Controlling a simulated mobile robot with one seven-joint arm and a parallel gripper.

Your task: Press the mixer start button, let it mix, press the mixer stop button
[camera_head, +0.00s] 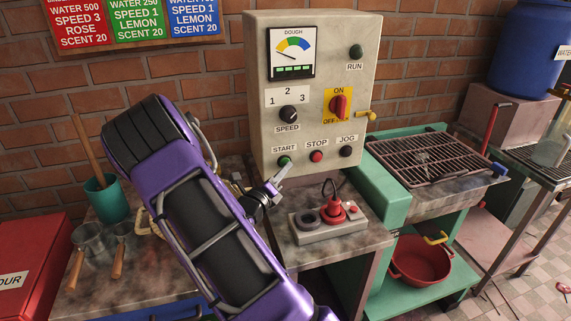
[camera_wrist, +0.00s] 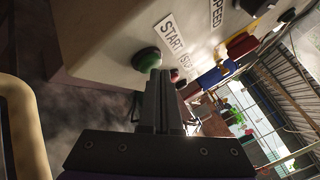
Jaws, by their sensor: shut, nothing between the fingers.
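The beige control box (camera_head: 262,105) stands on the counter against the brick wall. Its green START button (camera_head: 285,161) is at the lower left, with the red STOP button (camera_head: 316,156) to its right. My gripper (camera_head: 284,172) is shut and empty, its tips just below and in front of START. In the wrist view the green START button (camera_wrist: 147,60) is right at the tips of my shut fingers (camera_wrist: 156,75); I cannot tell whether they touch. The dough gauge (camera_head: 292,52) shows a coloured dial. The red ON/OFF switch (camera_head: 339,106) is upright towards ON.
A black JOG button (camera_head: 346,152) sits right of STOP. The SPEED knob (camera_head: 289,114) is above START. A grey block with a red plug (camera_head: 332,212) lies on the counter below the box. A green cup (camera_head: 108,198) stands at the left.

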